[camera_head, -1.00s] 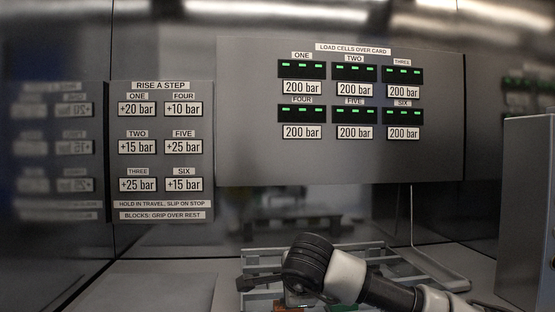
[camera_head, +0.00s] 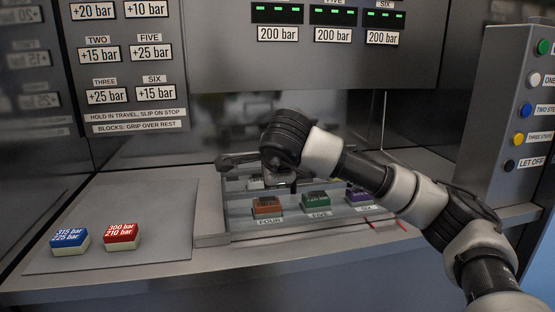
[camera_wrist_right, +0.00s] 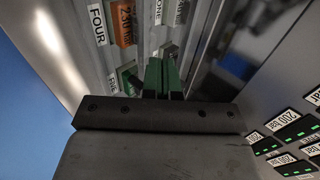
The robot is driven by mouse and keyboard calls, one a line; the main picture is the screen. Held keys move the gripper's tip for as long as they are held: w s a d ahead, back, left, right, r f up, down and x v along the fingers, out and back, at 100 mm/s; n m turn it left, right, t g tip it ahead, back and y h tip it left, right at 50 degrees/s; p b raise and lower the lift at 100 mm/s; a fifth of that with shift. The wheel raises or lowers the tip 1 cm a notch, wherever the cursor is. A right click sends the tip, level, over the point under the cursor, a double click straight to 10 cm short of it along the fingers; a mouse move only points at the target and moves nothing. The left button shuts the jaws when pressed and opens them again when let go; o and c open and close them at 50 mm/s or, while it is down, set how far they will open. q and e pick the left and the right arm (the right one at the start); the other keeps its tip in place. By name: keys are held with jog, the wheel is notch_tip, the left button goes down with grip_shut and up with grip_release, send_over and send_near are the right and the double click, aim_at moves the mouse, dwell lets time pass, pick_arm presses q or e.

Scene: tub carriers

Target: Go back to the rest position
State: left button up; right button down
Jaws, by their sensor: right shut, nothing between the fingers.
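My right arm reaches in from the right in the head view. An orange block (camera_head: 267,207) marked FOUR, a green block (camera_head: 315,202) marked FIVE and a purple block (camera_head: 358,196) stand in the rack's front row. The back row is partly hidden by my gripper. My left gripper is not in view.
A blue block (camera_head: 70,239) and a red block (camera_head: 121,236) sit on the flat plate (camera_head: 165,205) at left. A button column (camera_head: 500,110) stands at right. The load-cell panel (camera_head: 340,65) and rise-step panel (camera_head: 130,75) are behind. The counter's front strip is clear.

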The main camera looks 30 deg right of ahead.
jog(key=s+f+v, duration=0.1)
jog(key=v, duration=0.7)
jog(key=shift+s+a, duration=0.15)
jog(key=shift+s, duration=0.3)
